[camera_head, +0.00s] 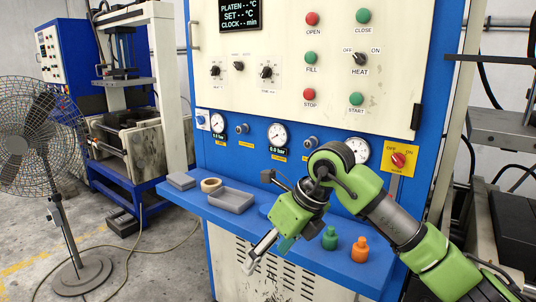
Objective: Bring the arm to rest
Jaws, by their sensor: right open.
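My right arm, green and dark grey, comes in from the lower right and bends in front of the blue press panel. My right gripper (264,253) points down and to the left, in front of the edge of the blue shelf (212,209). It is open, and nothing shows between its fingers. A green bottle (330,239) and an orange bottle (359,250) stand on the shelf to the right of the gripper. My left gripper is not in view.
A grey tray (231,201), a tape roll (211,185) and a grey block (181,181) sit on the shelf's left part. Gauges, buttons and a red rotary switch (398,160) are on the panel behind my arm. A standing fan (38,135) is at left.

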